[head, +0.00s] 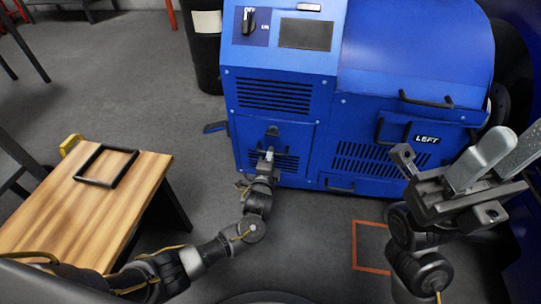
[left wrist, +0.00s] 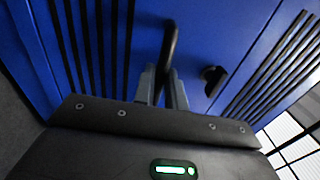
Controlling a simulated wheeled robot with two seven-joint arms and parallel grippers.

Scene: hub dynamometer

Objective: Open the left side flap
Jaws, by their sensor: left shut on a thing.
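The blue machine (head: 330,85) fills the upper right of the head view. A vented front panel (head: 292,136) is on its lower left, with a black latch (head: 271,131) near its top. My left gripper (head: 268,156) is in front of this panel. In the left wrist view its fingers (left wrist: 162,88) are shut on a black handle (left wrist: 170,45), with the black latch (left wrist: 212,76) beside it. The panel looks flush with the body. A flap marked LEFT (head: 425,138) sits farther right. My right gripper (head: 503,158) is raised at the right, fingers apart and empty.
A wooden table (head: 75,210) with a black frame (head: 107,167) stands at the left. A black drum (head: 206,50) stands behind. An orange floor outline (head: 354,245) lies in front of the machine. Grey floor between table and machine is clear.

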